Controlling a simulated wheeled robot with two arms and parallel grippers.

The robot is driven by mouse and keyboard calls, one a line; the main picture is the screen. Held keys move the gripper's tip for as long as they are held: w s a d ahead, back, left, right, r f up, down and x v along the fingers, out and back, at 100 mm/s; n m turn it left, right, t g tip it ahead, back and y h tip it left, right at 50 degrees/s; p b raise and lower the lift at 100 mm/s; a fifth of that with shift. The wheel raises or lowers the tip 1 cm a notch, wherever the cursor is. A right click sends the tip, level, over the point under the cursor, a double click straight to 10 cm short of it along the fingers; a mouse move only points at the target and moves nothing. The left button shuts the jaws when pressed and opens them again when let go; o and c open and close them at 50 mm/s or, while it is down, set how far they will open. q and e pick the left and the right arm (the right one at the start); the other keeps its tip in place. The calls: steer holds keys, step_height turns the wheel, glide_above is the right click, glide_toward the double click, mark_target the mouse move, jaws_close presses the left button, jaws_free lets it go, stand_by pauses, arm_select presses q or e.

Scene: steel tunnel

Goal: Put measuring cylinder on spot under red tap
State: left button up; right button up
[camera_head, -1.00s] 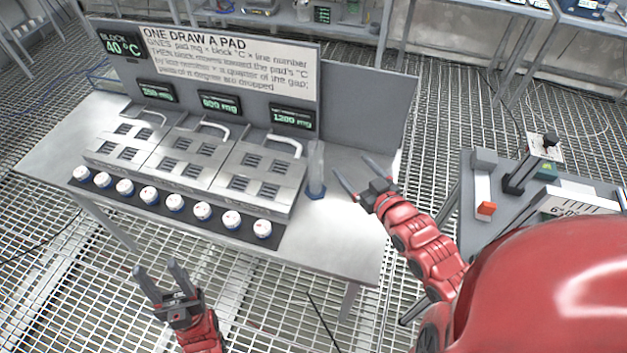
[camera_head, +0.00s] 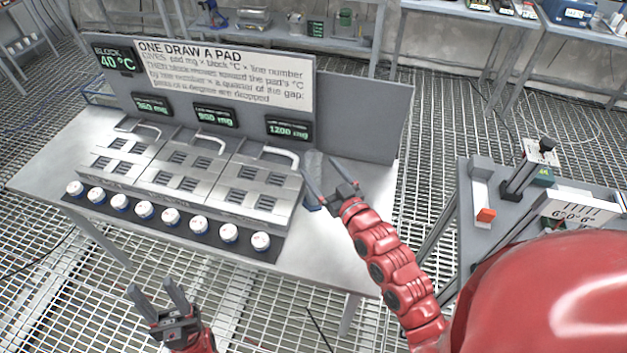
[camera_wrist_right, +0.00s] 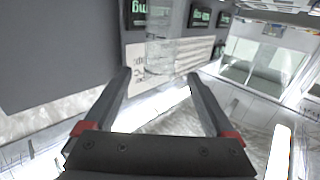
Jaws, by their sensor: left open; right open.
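The clear measuring cylinder (camera_head: 314,160) with a blue base stands upright on the steel table (camera_head: 345,245), right of the row of metal blocks. My right gripper (camera_head: 319,163) is open, its fingers close in front of the cylinder and partly hiding it. In the right wrist view the cylinder (camera_wrist_right: 160,45) appears beyond and between the open fingertips (camera_wrist_right: 158,76); I cannot tell whether they touch it. My left gripper (camera_head: 149,284) is open and empty in front of the table. Several pale curved pipes (camera_head: 281,152) rise behind the blocks; I see no clearly red tap.
A row of white round pots (camera_head: 171,216) lines the front of the blocks. A grey back panel (camera_head: 365,110) with a sign (camera_head: 225,75) and green displays (camera_head: 290,127) stands behind. A side table (camera_head: 460,240) on the right carries a lever with an orange-red block (camera_head: 486,215).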

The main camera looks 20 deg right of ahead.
mark_target(308, 154)
steer(key=shift+w+a, duration=0.25)
steer(key=shift+w, duration=1)
steer(key=w, duration=0.1)
steer(key=w+p, duration=0.2)
steer(key=w, duration=0.1)
steer(key=shift+w+a+f, duration=0.1)
steer(key=shift+a+f, duration=0.2)
steer(key=shift+a, duration=0.1)
steer(key=shift+w+a, duration=0.1)
steer(key=shift+w, duration=0.3)
steer(key=shift+f, duration=0.1)
jaws_close()
